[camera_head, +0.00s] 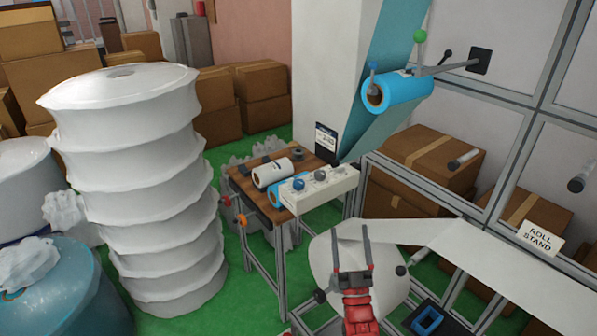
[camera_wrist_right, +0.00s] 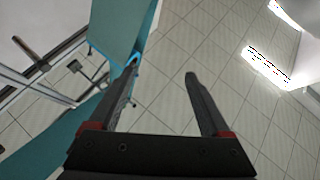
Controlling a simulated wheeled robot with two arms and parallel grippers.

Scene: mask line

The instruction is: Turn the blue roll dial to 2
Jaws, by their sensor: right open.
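A white control box (camera_head: 325,190) sits at the front right edge of a small wooden table. The blue dial (camera_head: 298,184) is a small blue knob at the left end of its top. Its setting is too small to read. My right gripper (camera_head: 350,226) is open and empty, pointing up in the head view, below and to the right of the box and apart from it. In the right wrist view the open jaws (camera_wrist_right: 160,72) have nothing between them, and neither box nor dial shows. My left gripper is not in view.
The wooden table (camera_head: 240,183) also carries white and blue rolls. A blue roll (camera_head: 400,92) hangs above at right. A white web (camera_head: 500,265) and roll lie behind my right gripper, beside a "ROLL STAND" sign (camera_head: 540,237). A tall white stack (camera_head: 140,190) stands left.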

